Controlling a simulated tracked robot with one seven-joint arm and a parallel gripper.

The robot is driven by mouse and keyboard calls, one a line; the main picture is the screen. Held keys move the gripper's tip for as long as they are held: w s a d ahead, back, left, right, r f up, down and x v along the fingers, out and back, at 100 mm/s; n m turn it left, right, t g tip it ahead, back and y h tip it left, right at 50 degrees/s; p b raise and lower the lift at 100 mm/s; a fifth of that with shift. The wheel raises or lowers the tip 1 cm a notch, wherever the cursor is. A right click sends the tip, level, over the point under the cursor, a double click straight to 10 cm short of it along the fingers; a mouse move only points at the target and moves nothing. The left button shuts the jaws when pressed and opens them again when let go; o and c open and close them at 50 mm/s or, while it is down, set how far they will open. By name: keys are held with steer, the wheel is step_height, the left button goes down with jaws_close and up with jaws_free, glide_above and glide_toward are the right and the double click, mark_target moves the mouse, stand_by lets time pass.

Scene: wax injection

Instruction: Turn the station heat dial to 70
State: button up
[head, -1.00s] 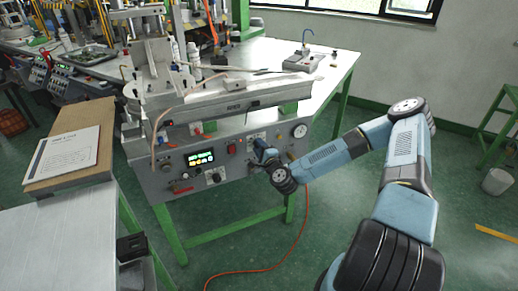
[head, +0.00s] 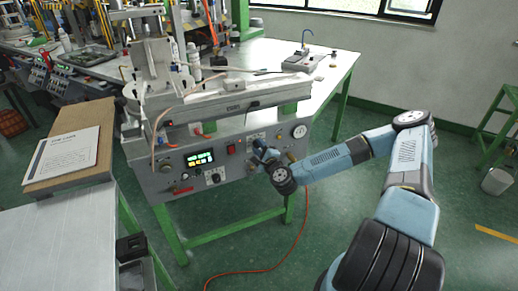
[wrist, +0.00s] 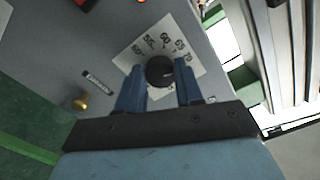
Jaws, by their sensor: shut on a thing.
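The heat dial (wrist: 160,70) is a round black knob on a white scale plate (wrist: 143,45). The plate carries printed numbers, among them 50, 55, 60, 65 and 70. A small light mark shows on the right part of the knob, but I cannot tell its exact reading. My gripper (wrist: 157,71) has its two blue fingers on either side of the knob, shut on it. In the head view my gripper (head: 262,150) is at the front panel of the station (head: 228,170), and it hides the dial there.
The panel also has a lit display (head: 200,158), a red switch (head: 231,149) and a pressure gauge (head: 299,131). A brass knob (wrist: 80,103) is left of the dial in the wrist view. An orange hose (head: 305,215) runs down to the floor.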

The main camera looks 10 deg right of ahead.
steer(key=o, duration=0.7)
steer(key=shift+f, duration=0.3)
steer(key=o, duration=0.3)
steer(key=shift+r, duration=0.15)
steer(key=shift+o, duration=0.2)
steer(key=v, duration=1.3)
steer(key=shift+s+d, duration=0.15)
steer(key=shift+s, duration=0.2)
